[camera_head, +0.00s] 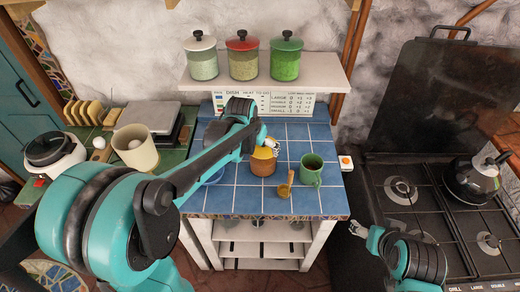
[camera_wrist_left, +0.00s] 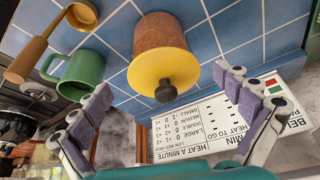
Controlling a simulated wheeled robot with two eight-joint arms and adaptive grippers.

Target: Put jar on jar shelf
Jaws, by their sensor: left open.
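A brown jar (camera_head: 262,167) with a yellow lid stands on the blue tiled counter. It also shows in the left wrist view (camera_wrist_left: 163,42), its dark knob facing the camera. My left gripper (camera_head: 268,147) is at the jar's top in the head view and hides part of the lid. In the left wrist view the left gripper's fingers (camera_wrist_left: 168,100) are spread wide, with the lid between and beyond them and nothing held. The jar shelf (camera_head: 320,88) on the back wall holds a white-lidded, a red-lidded and a green-lidded jar. My right gripper (camera_head: 358,230) is low at right; its opening is unclear.
A green mug (camera_head: 310,170) and a wooden ladle (camera_head: 285,186) are close to the jar's right. A printed panel (camera_head: 285,103) is below the shelf. The stove with a kettle (camera_head: 472,178) is at right. A cream pitcher (camera_head: 134,149) is at left. Room remains on the shelf's right end.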

